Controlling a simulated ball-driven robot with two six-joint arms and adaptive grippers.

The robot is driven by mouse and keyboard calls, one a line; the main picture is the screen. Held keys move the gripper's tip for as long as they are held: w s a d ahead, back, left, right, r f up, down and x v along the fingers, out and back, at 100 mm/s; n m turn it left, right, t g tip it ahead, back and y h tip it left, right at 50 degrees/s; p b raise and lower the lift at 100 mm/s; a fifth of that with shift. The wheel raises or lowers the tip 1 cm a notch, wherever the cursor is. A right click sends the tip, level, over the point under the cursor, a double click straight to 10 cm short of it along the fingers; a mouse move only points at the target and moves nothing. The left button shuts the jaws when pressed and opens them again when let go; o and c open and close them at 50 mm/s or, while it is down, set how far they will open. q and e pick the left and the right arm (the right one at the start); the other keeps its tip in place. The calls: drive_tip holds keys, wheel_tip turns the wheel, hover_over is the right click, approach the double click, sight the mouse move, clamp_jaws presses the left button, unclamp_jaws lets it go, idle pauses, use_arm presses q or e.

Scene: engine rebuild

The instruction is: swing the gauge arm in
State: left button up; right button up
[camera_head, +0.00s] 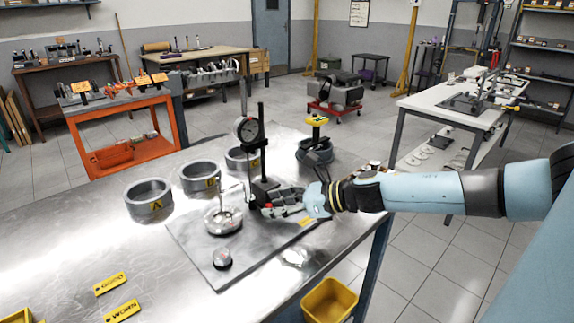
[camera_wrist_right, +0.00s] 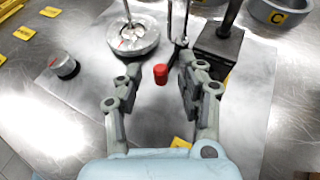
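The gauge stand has a dark upright post (camera_head: 262,142) with a round dial (camera_head: 248,130) on it. Its dark block base also shows in the right wrist view (camera_wrist_right: 216,50). A small red knob (camera_wrist_right: 160,74) stands beside the base. My right gripper (camera_wrist_right: 157,62) is open, with its fingers either side of the red knob; contact cannot be told. In the head view my right gripper (camera_head: 262,205) is low in front of the stand and hides part of it. A round metal piece with an upright rod (camera_head: 223,219) stands left of the gripper. My left gripper is not in view.
A grey mat (camera_head: 195,250) lies under the stand, with a small round puck (camera_head: 222,258) on it. Rings marked A (camera_head: 149,200), B (camera_head: 200,180) and C (camera_head: 241,158) stand behind. Yellow tags (camera_head: 110,283) lie front left, with bare metal table around them.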

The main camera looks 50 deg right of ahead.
drive_tip(key=shift+v, duration=2.6)
